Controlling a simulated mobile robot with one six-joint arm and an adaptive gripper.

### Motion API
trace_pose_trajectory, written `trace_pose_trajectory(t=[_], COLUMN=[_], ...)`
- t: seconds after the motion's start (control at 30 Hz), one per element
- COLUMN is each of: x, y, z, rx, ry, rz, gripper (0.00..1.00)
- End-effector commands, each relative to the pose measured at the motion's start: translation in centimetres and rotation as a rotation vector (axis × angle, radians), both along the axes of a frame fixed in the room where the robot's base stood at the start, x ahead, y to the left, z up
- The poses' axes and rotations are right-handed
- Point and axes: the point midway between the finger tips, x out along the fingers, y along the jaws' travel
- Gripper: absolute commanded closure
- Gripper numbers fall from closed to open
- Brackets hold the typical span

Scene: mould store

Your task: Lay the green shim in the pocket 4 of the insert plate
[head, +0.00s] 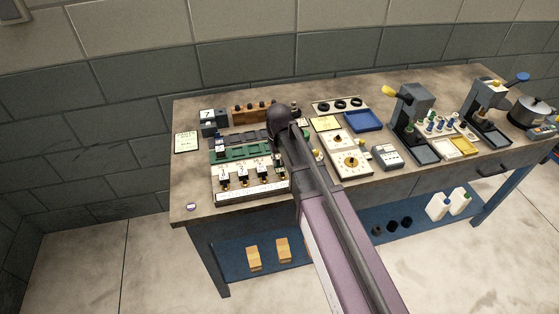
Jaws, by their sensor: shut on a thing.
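A dark green plate (238,154) with darker recesses lies at the left part of the bench. It may be the insert plate, but pocket numbers are too small to read. The dark rounded end of my arm is just right of it and covers its right side. My gripper's fingers are hidden behind that arm end, so I cannot see what is between them. I cannot make out the green shim in this view.
A white panel with black numbered units (246,190) stands in front of the plate. Behind are a wooden block (250,112) and a box marked 7 (208,116). Right are a blue tray (363,121), a dial box (350,162) and a press (411,108). The bench's front left corner is mostly clear.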

Motion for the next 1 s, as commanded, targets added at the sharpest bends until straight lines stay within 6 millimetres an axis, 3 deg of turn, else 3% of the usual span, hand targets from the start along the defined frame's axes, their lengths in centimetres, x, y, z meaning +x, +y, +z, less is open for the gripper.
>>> trace_pose_trajectory(t=[0.37, 0.4, 0.5, 0.53, 0.77, 0.8, 0.9, 1.0], x=[0.01, 0.01, 0.0, 0.01, 0.01, 0.01, 0.01, 0.01], y=[-0.02, -0.02, -0.02, -0.02, -0.04, -0.04, -0.04, -0.04], z=[-0.61, -0.54, -0.52, -0.52, -0.52, -0.52, -0.52, -0.52], rx=[0.0, 0.0, 0.0, 0.0, 0.0, 0.0, 0.0, 0.0], ry=[0.0, 0.0, 0.0, 0.0, 0.0, 0.0, 0.0, 0.0], rz=[0.0, 0.0, 0.0, 0.0, -0.001, -0.001, -0.001, -0.001], gripper=[0.97, 0.7, 0.4, 0.39, 0.39, 0.42, 0.64, 0.64])
